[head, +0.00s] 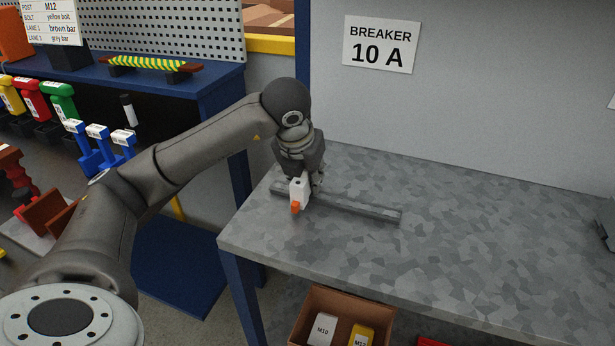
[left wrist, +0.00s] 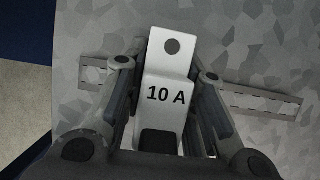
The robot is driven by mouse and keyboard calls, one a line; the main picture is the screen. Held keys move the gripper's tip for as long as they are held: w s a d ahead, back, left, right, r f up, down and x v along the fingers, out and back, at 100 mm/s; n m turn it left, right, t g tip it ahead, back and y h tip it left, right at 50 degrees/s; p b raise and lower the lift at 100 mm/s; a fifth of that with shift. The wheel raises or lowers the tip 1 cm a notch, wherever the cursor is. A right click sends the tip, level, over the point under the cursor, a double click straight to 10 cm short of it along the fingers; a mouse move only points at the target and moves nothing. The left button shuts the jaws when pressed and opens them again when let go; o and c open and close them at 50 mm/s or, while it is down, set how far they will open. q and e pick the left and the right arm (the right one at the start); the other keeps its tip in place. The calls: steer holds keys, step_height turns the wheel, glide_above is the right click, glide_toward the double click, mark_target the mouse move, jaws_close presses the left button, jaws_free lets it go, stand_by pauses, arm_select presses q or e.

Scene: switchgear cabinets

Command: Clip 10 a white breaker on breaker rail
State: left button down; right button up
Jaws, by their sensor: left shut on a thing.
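The white breaker (head: 299,190) with an orange tip stands upright near the left end of the grey breaker rail (head: 365,210) on the table. In the left wrist view the breaker (left wrist: 168,92) reads "10 A" and sits between the two fingers, across the line of the rail (left wrist: 262,102). My left gripper (head: 308,182) is shut on the breaker from above. Whether the breaker touches or is seated on the rail cannot be told, as the breaker and fingers hide that spot. My right gripper is not in view.
A "BREAKER 10 A" sign (head: 380,44) hangs on the wall behind. A cardboard box (head: 343,318) with labelled parts stands below the front edge. A blue bench (head: 190,85) stands at the left.

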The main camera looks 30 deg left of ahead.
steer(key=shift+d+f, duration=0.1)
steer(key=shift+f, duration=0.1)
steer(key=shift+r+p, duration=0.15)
steer(key=shift+p, duration=0.15)
stand_by(0.6)
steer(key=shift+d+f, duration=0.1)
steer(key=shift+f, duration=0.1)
stand_by(1.1)
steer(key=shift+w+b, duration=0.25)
steer(key=shift+b, duration=0.35)
stand_by(0.9)
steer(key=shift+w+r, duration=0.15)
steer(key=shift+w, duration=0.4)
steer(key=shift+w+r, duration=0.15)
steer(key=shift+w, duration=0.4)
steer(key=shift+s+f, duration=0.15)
